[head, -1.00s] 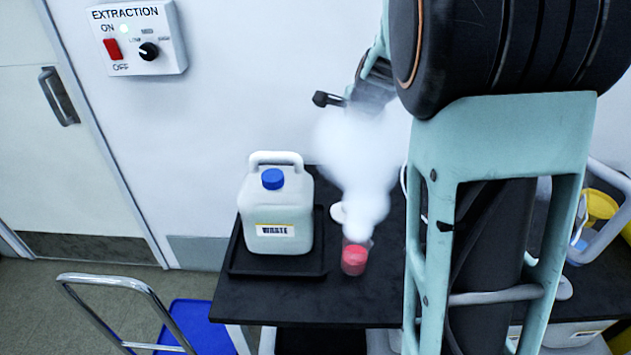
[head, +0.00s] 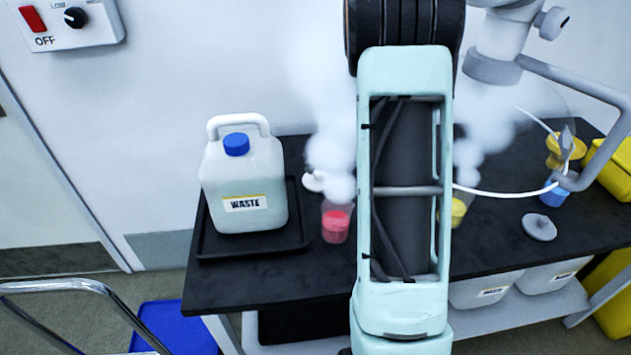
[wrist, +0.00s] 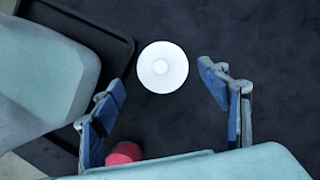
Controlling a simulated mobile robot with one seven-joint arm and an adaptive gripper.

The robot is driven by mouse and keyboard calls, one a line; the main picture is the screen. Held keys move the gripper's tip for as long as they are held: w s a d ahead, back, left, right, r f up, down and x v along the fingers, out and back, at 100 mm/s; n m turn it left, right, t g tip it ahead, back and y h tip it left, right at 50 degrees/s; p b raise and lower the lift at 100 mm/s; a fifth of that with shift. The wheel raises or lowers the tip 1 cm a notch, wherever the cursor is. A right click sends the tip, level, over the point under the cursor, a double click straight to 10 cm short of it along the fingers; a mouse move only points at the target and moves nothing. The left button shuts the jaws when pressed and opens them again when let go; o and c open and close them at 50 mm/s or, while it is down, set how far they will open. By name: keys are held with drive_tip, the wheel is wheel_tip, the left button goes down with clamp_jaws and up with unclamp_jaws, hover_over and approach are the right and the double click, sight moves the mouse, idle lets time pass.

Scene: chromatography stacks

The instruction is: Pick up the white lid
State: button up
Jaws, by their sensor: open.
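My gripper (wrist: 162,80) is open and empty. Its two blue-padded fingers appear on the left and right below and beside the lid, which shows in the gap between them. I cannot tell the height above the lid. In the head view my arm hides the gripper.
A waste can (head: 243,185) with a blue cap stands on a black tray (head: 203,238), left of the lid. A red-filled beaker (head: 335,222) gives off vapour close by. To the right are a yellow-filled beaker (head: 458,210), a grey lid (head: 540,228) and a white tube (head: 500,193).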

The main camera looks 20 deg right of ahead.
sight(318, 172)
drive_tip(key=b+x, duration=0.1)
drive_tip(key=x, duration=0.6)
drive_tip(key=shift+s+f, duration=0.1)
drive_tip(key=shift+f, duration=0.25)
drive_tip(key=c, duration=0.8)
drive_tip(key=shift+r, duration=0.15)
